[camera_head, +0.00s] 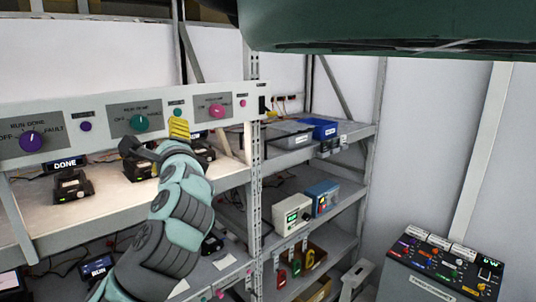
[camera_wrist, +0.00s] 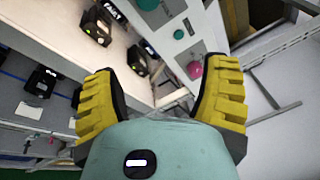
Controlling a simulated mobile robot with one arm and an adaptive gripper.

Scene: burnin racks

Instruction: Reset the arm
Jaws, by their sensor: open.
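My arm reaches up from the bottom of the head view, and my gripper (camera_head: 179,128) is in front of the rack's shelf, just below the knob panel. Its yellow ridged fingers also show in the wrist view (camera_wrist: 160,98), spread wide apart with nothing between them. The gripper is open and empty. The panel (camera_head: 105,124) carries a purple knob (camera_head: 32,141), a teal knob (camera_head: 139,123) and a pink knob (camera_head: 216,111). In the wrist view the pink knob (camera_wrist: 195,69) lies beyond the fingers, apart from them.
Black devices (camera_head: 72,186) stand on the lit shelf, one beside a DONE display (camera_head: 65,164). A second rack at right holds a blue bin (camera_head: 319,128), a white instrument (camera_head: 292,214) and padlocks. A labelled console (camera_head: 447,262) stands lower right. A dark green body overhangs the top.

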